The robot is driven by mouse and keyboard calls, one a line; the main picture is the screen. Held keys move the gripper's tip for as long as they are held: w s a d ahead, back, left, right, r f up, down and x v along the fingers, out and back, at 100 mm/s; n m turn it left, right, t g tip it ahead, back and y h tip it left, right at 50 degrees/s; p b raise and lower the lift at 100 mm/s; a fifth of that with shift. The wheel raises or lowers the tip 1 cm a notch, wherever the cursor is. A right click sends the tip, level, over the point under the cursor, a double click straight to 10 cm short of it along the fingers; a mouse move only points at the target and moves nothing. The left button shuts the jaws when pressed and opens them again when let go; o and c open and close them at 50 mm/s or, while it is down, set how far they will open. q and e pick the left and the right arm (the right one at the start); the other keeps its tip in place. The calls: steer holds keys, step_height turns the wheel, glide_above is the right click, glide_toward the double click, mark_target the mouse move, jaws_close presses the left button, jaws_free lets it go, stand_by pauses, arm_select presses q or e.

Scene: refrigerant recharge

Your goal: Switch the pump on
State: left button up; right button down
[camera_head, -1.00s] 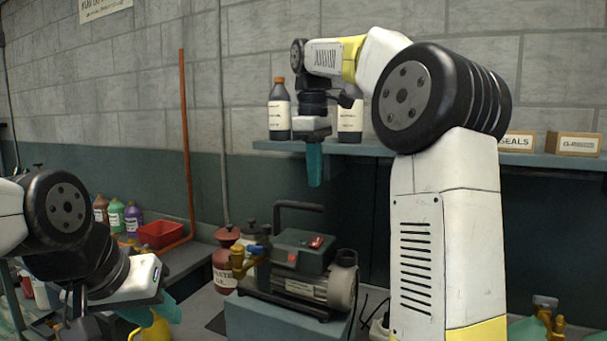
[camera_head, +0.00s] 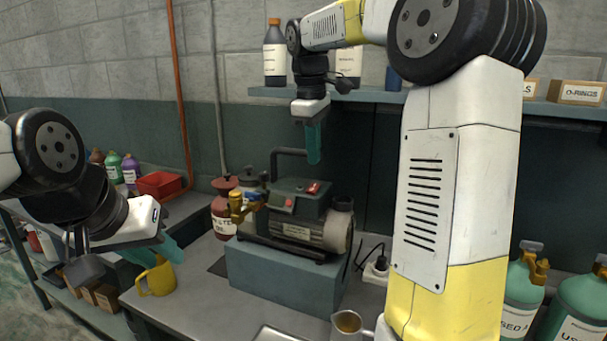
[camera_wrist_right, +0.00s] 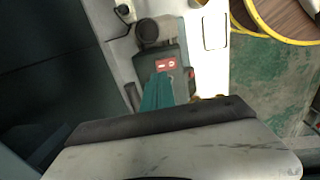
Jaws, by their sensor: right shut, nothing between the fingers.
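The pump (camera_head: 300,222) is a dark green and grey machine on a blue-grey block (camera_head: 285,275). A red switch (camera_head: 314,188) sits on top of its green housing, and it also shows in the right wrist view (camera_wrist_right: 165,64). My right gripper (camera_head: 314,158) is shut and empty, pointing down just above the switch with a small gap in the head view. Its teal fingers (camera_wrist_right: 157,95) sit beside the switch in the wrist view. I cannot tell the switch's position. My left gripper (camera_head: 158,250) has its teal fingers apart, near the yellow mug, away from the pump.
A yellow mug (camera_head: 158,279) stands on the bench left of the pump. A red waste bottle (camera_head: 224,212) and brass fittings (camera_head: 238,207) are close at the pump's left. A metal cup (camera_head: 348,326) stands in front. A shelf (camera_head: 385,96) with bottles is behind.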

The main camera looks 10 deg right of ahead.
mark_target(313, 189)
steer(key=f, duration=0.6)
steer(key=shift+w+d, duration=0.25)
steer(key=shift+w, duration=0.1)
steer(key=shift+w+d+f+g, duration=0.1)
steer(key=shift+f+g, duration=0.1)
steer(key=shift+g, duration=0.1)
steer(key=shift+f, duration=0.1)
steer(key=shift+s, duration=0.25)
steer(key=shift+s+a+y, duration=0.3)
steer(key=shift+s+a, duration=0.2)
steer(key=shift+a, duration=0.05)
